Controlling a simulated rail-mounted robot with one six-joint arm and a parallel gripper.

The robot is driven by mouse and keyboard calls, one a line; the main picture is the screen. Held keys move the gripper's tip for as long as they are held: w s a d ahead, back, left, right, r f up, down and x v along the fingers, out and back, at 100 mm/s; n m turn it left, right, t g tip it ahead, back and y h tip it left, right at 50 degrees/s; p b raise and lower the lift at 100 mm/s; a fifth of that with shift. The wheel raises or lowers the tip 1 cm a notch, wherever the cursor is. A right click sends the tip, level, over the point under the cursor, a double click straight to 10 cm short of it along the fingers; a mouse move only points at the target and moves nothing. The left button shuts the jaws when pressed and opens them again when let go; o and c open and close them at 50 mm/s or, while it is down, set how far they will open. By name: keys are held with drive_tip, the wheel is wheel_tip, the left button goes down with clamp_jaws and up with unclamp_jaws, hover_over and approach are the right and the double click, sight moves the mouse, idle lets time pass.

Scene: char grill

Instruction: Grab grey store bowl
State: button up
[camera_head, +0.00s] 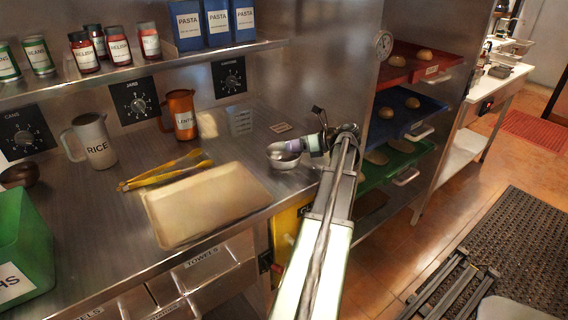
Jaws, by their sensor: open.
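A small grey metal bowl (284,160) stands on the steel counter, to the right of the beige cutting board and near the counter's right end. My gripper (296,146) is at the bowl's upper right side, with its jaws open. The fingertips are small here and partly merge with the bowl's rim, so I cannot tell whether they touch it. My arm reaches up from the bottom of the view and covers the counter just right of the bowl.
A beige board (206,204) and yellow tongs (166,170) lie left of the bowl. A rice jug (93,139) and an orange lentil jug (182,114) stand behind. A tray rack with a green tray (402,158) is at right. A green bin (22,245) is at far left.

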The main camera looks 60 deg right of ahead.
drive_tip(key=shift+w+a+f, duration=0.1)
drive_tip(key=shift+w+f, duration=0.15)
drive_tip(key=shift+w, duration=0.2)
drive_tip(key=shift+r, duration=0.1)
clamp_jaws()
wheel_tip(320, 180, up, 20)
drive_tip(key=p, duration=2)
